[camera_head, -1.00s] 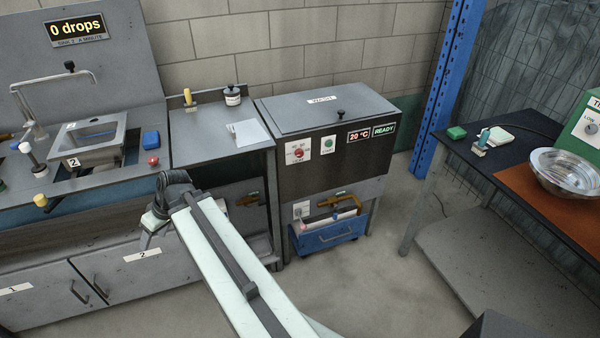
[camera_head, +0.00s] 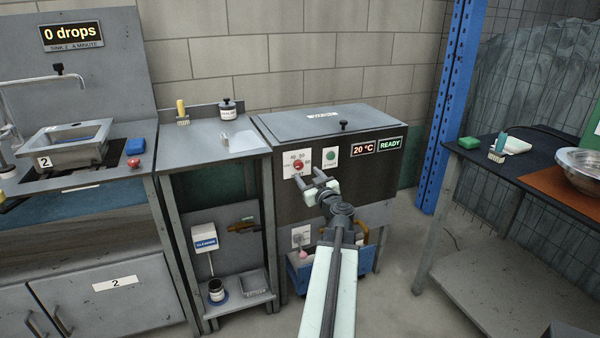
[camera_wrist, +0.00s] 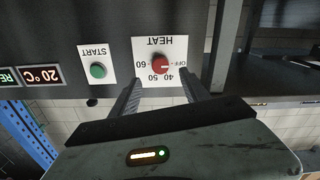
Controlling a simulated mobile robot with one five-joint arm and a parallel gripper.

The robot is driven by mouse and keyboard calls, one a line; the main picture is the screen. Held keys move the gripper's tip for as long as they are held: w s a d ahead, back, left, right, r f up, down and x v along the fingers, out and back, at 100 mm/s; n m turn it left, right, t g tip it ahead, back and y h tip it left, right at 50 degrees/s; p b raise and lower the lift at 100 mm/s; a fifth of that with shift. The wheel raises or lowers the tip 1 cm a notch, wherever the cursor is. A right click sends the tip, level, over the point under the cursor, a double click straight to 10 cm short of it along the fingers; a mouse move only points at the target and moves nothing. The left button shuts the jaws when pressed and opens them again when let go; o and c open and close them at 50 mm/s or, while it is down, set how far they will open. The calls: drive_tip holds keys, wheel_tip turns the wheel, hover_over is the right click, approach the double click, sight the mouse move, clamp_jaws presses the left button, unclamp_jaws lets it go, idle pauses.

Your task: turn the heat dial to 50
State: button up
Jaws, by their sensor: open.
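The red heat dial (camera_head: 298,165) is on a white plate on the dark front of the wash machine (camera_head: 300,205). In the wrist view, which is upside down, the dial (camera_wrist: 160,64) sits under the word HEAT among OFF, 40, 50 and 60. Its pale mark appears to point towards OFF. My gripper (camera_head: 309,178) is open in front of the panel, just below and right of the dial. In the wrist view my gripper's fingers (camera_wrist: 160,80) reach towards both sides of the dial with nothing between them. I cannot tell whether they touch the plate.
The green START button (camera_wrist: 98,71) is beside the dial plate. The displays read 20 °C (camera_head: 363,148) and READY (camera_head: 390,144). A blue crate (camera_head: 335,281) is below the machine. A shelf stand (camera_head: 222,143) is left of it, and a blue post (camera_head: 445,110) is on the right.

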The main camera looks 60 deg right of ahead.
sight(299, 166)
drive_tip(key=x, duration=0.6)
drive_tip(key=shift+w+d, duration=0.15)
drive_tip(key=shift+w, duration=0.15)
clamp_jaws()
drive_tip(key=shift+a+f, duration=0.1)
drive_tip(key=shift+a, duration=0.2)
drive_tip(key=shift+d, duration=0.15)
